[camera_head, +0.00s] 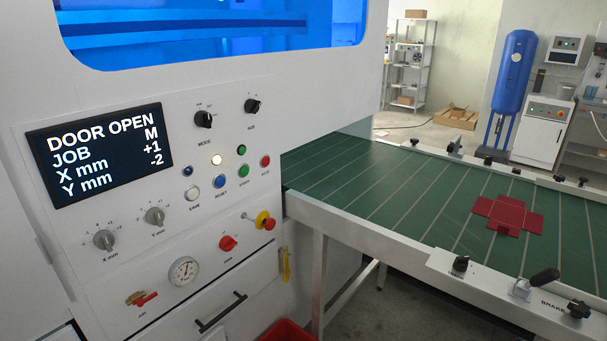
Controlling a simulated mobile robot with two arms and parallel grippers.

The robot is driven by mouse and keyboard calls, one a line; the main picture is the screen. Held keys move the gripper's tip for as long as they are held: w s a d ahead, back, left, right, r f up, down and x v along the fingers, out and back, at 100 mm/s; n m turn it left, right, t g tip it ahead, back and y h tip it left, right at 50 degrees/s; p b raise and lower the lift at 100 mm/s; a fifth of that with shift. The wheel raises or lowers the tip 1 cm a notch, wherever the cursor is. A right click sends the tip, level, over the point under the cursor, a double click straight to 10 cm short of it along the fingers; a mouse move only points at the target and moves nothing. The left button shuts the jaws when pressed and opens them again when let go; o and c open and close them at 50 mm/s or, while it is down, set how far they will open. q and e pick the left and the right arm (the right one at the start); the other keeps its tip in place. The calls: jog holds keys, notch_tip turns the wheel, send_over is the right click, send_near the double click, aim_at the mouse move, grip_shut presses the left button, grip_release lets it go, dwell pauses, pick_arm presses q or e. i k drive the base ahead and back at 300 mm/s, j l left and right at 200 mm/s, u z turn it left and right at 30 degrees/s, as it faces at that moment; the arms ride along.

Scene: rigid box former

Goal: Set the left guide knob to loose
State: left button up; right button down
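A black knob (460,263) sits on a small plate at the near edge of the green belt table. A second black knob (579,309) is on the same near rail, further right. Smaller dark knobs show along the far rail, one of them (453,147) near the machine. I cannot tell which knob is the left guide knob, and its setting is too small to read. Neither of my grippers is in view.
A black-handled lever (541,280) stands on the near rail by the word BRAKE. A red flat cross-shaped blank (507,213) lies on the green belt (400,200). The control panel's screen (100,155) reads DOOR OPEN. A red bin (287,332) is on the floor.

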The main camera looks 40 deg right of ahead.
aim_at(579, 310)
jog(key=z, duration=3)
